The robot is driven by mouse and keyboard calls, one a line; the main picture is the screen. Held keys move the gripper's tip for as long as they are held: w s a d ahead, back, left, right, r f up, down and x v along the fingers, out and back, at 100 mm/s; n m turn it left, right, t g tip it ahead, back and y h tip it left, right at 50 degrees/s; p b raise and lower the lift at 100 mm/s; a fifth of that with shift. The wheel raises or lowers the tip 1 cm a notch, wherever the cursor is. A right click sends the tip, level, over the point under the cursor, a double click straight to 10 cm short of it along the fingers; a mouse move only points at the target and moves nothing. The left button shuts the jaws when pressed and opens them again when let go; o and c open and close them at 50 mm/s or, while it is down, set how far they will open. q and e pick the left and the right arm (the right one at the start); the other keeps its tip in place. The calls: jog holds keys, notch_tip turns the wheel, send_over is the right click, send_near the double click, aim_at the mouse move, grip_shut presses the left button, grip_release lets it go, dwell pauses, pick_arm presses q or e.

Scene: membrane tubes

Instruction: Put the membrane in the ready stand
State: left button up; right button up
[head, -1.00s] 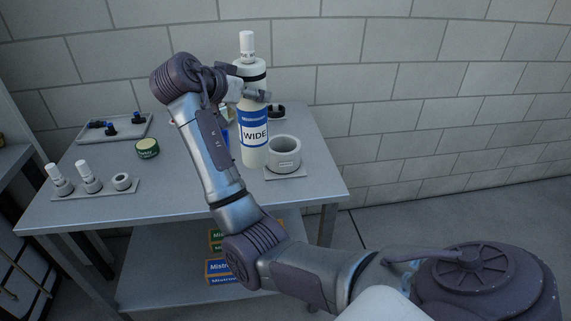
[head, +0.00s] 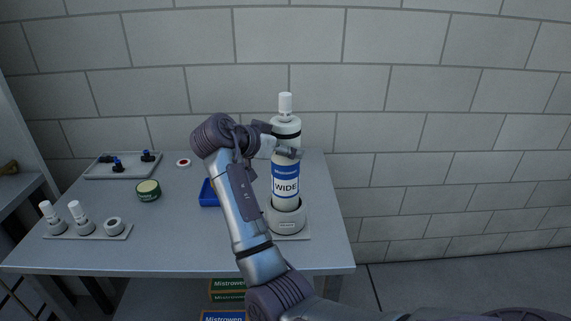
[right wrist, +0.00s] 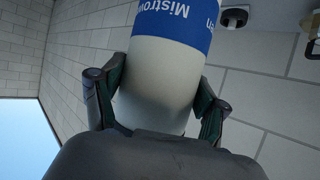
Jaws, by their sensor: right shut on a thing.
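The membrane (head: 285,176) is a tall white tube with a blue "WIDE" label, a black band and a white top fitting. It is upright, with its lower end in the opening of the ready stand (head: 288,224), a round grey cup on a square plate. The cup's front wall hides the tube's bottom, so I cannot tell whether it touches the floor of the cup. My right gripper (head: 288,152) is shut on the tube above the label. The right wrist view shows its fingers (right wrist: 158,105) on both sides of the white body. My left gripper is not in view.
A blue tray (head: 208,194) lies partly behind my right arm. A green tin (head: 148,191), a grey tray (head: 122,174) with dark fittings, and a plate (head: 90,233) with two white-capped pieces and a ring are to the left. A brick wall stands behind.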

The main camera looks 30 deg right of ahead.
aim_at(285, 170)
jog(key=f, duration=0.3)
jog(key=shift+d+f+p, duration=0.25)
jog(key=shift+f+p, duration=0.1)
jog(key=shift+f, duration=0.1)
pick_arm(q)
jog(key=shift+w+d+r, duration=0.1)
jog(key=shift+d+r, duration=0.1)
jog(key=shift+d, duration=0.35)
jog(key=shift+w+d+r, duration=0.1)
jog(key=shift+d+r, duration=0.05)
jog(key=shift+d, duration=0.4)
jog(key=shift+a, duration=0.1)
pick_arm(e)
jog(key=shift+f, duration=0.1)
jog(key=o, duration=1.5)
jog(key=shift+f, duration=0.1)
jog(key=shift+c, duration=0.2)
jog(key=o, duration=0.3)
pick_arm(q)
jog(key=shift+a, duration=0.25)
pick_arm(e)
jog(key=shift+o, duration=0.2)
